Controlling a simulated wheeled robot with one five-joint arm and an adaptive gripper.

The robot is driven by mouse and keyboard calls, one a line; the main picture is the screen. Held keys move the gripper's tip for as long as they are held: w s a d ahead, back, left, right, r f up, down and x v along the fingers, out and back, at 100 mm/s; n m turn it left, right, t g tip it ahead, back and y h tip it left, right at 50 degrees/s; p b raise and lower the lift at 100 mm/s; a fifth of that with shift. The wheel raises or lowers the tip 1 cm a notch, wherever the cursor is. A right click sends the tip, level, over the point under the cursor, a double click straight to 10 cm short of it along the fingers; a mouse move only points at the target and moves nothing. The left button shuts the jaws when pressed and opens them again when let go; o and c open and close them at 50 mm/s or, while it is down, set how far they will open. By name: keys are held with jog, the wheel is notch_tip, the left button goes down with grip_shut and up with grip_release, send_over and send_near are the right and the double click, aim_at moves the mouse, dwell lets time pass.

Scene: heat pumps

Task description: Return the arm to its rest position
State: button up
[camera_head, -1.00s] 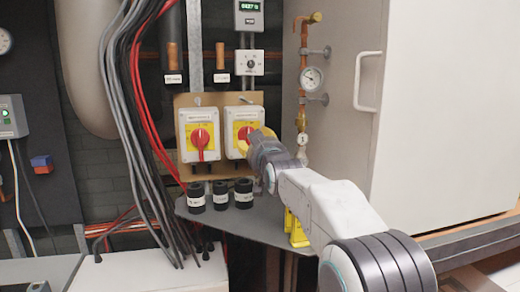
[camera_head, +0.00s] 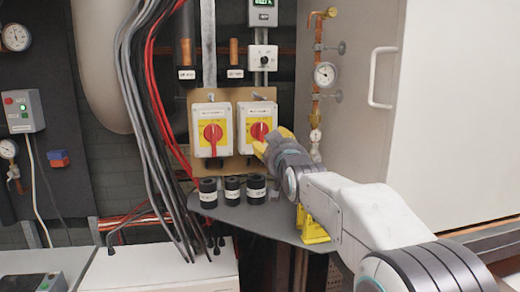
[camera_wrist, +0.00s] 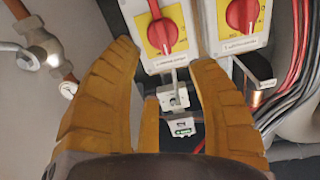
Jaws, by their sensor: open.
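My gripper (camera_head: 270,144) has yellow fingers and sits just in front of the lower right of the right switch box (camera_head: 247,149). That box has a yellow plate and a red knob (camera_head: 260,131), which is uncovered. In the wrist view my gripper (camera_wrist: 163,56) is open, with nothing between the fingers; the red knob (camera_wrist: 162,34) shows beyond them, apart from the fingertips as far as I can tell. My arm stretches from the bottom right toward the switches.
The left switch box (camera_head: 212,131) also has a red knob. Several black cylinders (camera_head: 232,190) stand on a grey shelf (camera_head: 275,222) below. A copper pipe with a gauge (camera_head: 325,74) and a white cabinet (camera_head: 450,110) are on the right. Cables (camera_head: 140,110) hang on the left.

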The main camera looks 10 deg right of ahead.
jog(key=s+f+g, duration=0.4)
jog(key=s+f, duration=0.5)
jog(key=s, duration=0.4)
jog(key=s+f+g, duration=0.5)
jog(key=s+f, duration=0.4)
jog(key=s, duration=0.5)
jog(key=s+f+g, duration=0.4)
jog(key=s+f, duration=0.5)
jog(key=s, duration=0.5)
jog(key=shift+a+f, duration=0.2)
jog(key=shift+f, duration=0.15)
jog(key=shift+s, duration=0.15)
